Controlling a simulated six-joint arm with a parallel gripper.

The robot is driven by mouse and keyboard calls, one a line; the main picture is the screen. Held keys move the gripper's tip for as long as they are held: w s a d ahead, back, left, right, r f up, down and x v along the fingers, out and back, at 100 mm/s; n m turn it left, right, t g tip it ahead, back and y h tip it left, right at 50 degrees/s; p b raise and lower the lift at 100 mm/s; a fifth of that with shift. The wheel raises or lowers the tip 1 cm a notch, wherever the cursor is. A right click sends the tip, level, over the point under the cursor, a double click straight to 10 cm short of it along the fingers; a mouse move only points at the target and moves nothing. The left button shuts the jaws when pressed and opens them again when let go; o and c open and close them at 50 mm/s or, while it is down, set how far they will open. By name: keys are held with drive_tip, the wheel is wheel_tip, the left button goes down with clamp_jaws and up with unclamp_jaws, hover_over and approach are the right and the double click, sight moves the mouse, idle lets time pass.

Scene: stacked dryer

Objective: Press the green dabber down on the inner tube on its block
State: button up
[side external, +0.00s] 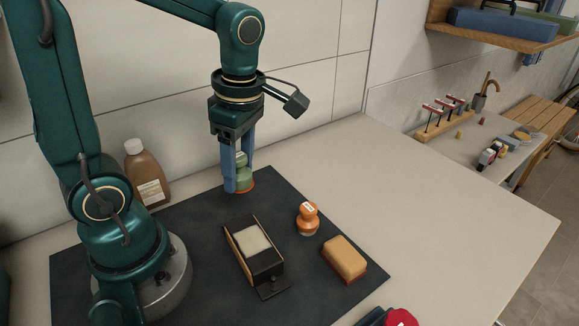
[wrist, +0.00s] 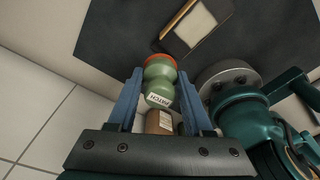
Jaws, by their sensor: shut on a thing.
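The green dabber (side external: 243,173) has an orange-red bottom rim and stands upright at the mat's back edge. My gripper (side external: 240,186) is shut on it, with a blue finger on either side. I cannot tell whether its base touches the mat. In the wrist view the dabber (wrist: 159,76) shows a white label reading PATCH between the fingers (wrist: 160,84). A black block with wooden sides and a pale rectangular patch on top (side external: 252,242), seemingly the inner tube on its block, lies in front of the gripper. It also shows in the wrist view (wrist: 195,27).
An orange dabber (side external: 307,219) and a tan block (side external: 344,259) stand right of the black block on the dark mat (side external: 200,288). A brown bottle (side external: 148,178) stands by the wall. A red-topped item (side external: 401,317) is at the front edge. The counter's right side is clear.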

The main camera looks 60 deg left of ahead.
drive_tip(key=m, duration=0.1)
hover_over(250, 239)
drive_tip(key=shift+m, duration=0.5)
drive_tip(key=shift+w+d+f, duration=0.1)
drive_tip(key=shift+f, duration=1.3)
drive_tip(key=shift+d+f, duration=0.1)
drive_tip(key=shift+f, duration=1.3)
drive_tip(key=shift+f, duration=0.6)
drive_tip(key=shift+r, duration=0.1)
wheel_tip(250, 239, up, 7)
idle(0.9)
